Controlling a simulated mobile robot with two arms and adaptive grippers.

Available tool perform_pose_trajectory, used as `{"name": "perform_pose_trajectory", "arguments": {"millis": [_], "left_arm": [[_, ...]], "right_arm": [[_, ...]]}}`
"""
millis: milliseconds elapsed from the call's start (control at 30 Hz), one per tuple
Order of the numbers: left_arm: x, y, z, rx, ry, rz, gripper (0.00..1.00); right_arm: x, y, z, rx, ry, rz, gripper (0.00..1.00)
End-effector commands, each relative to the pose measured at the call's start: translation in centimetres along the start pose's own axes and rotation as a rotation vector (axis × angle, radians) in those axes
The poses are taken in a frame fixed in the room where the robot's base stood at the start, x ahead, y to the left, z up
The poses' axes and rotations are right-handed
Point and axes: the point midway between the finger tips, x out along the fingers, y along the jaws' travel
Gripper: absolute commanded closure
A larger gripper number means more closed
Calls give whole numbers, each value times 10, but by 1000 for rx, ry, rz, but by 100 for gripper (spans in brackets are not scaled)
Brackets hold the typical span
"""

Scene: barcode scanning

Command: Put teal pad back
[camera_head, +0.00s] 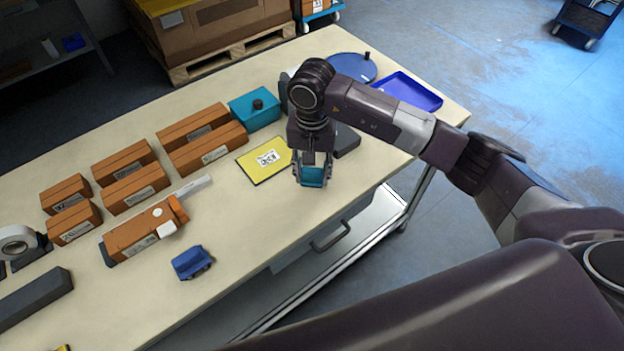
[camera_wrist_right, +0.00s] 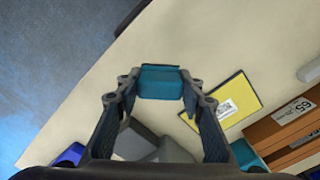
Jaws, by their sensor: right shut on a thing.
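My right gripper (camera_head: 311,180) is shut on a teal pad (camera_head: 312,176), over the table just right of the yellow card. In the right wrist view the teal pad (camera_wrist_right: 160,82) sits between the fingertips of the right gripper (camera_wrist_right: 158,80). I cannot tell whether the pad touches the table. A teal box (camera_head: 254,109) with a black knob stands farther back, left of my right arm. My left gripper is not in view.
A yellow card with a printed label (camera_head: 264,160) lies left of the gripper. A dark grey block (camera_head: 346,141) lies just behind it. Several orange boxes (camera_head: 208,145) fill the left. A blue tray (camera_head: 408,91) lies back right.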

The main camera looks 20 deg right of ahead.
Motion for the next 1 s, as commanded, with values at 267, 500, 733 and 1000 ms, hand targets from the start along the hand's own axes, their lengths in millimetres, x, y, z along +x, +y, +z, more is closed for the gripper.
{"name": "perform_pose_trajectory", "arguments": {"millis": [267,500,733,1000], "left_arm": [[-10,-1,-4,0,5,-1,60],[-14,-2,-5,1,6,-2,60],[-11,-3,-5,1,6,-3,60],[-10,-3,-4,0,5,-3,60]], "right_arm": [[25,0,2,0,-4,0,92],[48,0,0,-1,1,-2,92],[50,0,0,-1,2,-1,92],[50,0,0,-1,1,-1,47]]}}
